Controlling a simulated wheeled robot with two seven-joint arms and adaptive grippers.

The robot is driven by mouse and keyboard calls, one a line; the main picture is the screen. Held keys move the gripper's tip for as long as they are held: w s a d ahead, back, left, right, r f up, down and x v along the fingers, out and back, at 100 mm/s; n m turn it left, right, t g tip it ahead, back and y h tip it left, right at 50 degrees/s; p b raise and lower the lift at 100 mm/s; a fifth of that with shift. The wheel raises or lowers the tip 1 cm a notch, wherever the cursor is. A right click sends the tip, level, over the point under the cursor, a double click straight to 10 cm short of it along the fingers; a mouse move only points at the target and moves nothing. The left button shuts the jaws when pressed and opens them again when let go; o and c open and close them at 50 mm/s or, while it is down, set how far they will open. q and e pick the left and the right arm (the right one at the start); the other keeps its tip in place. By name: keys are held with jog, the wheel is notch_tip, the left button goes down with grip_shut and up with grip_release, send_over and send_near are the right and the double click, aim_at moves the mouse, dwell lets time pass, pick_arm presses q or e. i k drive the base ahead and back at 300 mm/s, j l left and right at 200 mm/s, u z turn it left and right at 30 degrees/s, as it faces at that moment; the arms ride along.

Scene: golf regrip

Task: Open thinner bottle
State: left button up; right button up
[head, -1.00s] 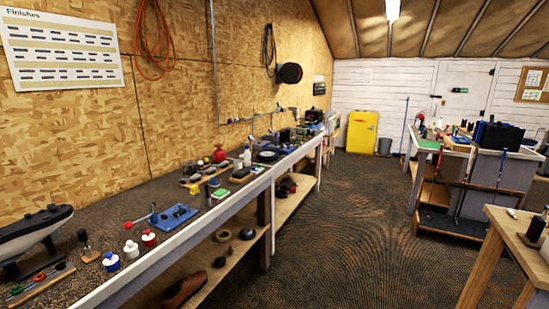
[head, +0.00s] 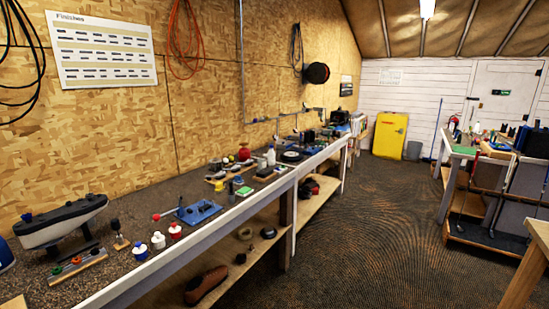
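I cannot tell for sure which thing is the thinner bottle. A small white bottle (head: 271,157) stands upright far along the left bench, close to a grey container (head: 262,163). Nearer on the same bench, three small pots stand in a row near the front edge: a blue-and-white one (head: 139,251), a white one (head: 158,240) and a red-and-white one (head: 175,230). Labels are too small to read. Neither of my grippers is in view.
A brown shoe (head: 206,286) lies on the lower shelf. The floor (head: 350,230) between the benches is clear.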

aim_at(271, 153)
jog(key=i+l+u, duration=0.1)
jog(key=i+l, duration=0.45)
jog(key=l, duration=0.15)
jog(key=i+l+u, duration=0.15)
jog(key=i+l, duration=0.35)
jog(key=l, duration=0.25)
jog(key=i+l+u, duration=0.15)
jog(key=l, duration=0.25)
jog(key=i, duration=0.1)
